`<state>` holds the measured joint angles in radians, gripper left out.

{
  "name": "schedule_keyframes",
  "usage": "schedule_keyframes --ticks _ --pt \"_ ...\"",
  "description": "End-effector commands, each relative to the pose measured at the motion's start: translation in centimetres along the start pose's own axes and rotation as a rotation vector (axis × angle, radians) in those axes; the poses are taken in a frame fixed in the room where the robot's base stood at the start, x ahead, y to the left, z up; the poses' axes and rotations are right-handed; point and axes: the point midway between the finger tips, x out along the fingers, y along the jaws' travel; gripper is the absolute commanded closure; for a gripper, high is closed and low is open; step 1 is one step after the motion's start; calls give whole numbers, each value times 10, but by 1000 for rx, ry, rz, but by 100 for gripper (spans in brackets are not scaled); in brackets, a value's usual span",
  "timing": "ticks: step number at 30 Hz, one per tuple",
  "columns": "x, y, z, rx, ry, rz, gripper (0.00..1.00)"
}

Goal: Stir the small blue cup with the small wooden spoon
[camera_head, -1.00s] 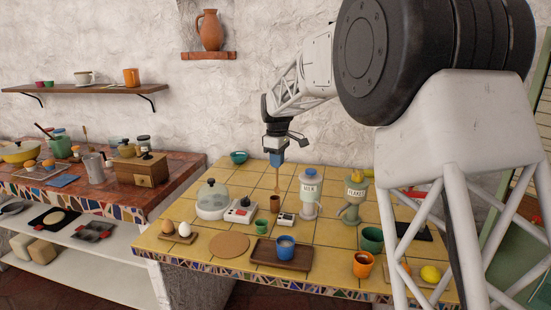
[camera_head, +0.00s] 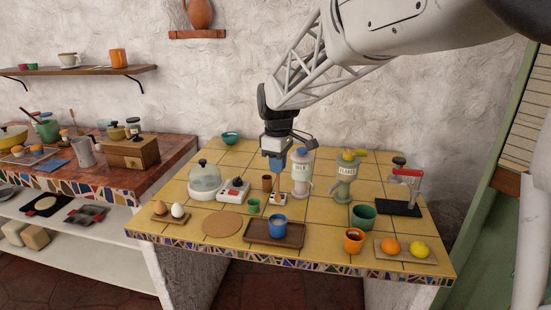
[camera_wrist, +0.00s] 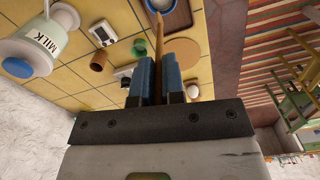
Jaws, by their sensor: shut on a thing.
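The small blue cup (camera_head: 277,226) stands upright on a brown wooden tray (camera_head: 262,240) near the counter's front edge. It also shows, cut off, at the top of the wrist view (camera_wrist: 160,5). My gripper (camera_head: 277,163) is above the counter, behind and higher than the cup. In the wrist view its blue fingers (camera_wrist: 155,80) are shut on the small wooden spoon (camera_wrist: 160,38), whose shaft reaches out from between them toward the cup. The spoon's far end appears apart from the cup, though its exact height is hard to judge.

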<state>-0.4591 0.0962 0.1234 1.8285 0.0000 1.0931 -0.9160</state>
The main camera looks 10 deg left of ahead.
Motion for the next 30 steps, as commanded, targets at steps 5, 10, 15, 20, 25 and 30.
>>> schedule_keyframes --ticks 5,10,15,20,25,30 --pt "0 -3 2 0 0 0 100" --pt "0 -3 2 0 0 0 100" --pt "1 -3 2 0 0 0 100" --pt "3 -3 2 0 -1 -1 100" --pt "10 -3 2 0 -1 -2 100" --pt "18 -3 2 0 0 0 100"
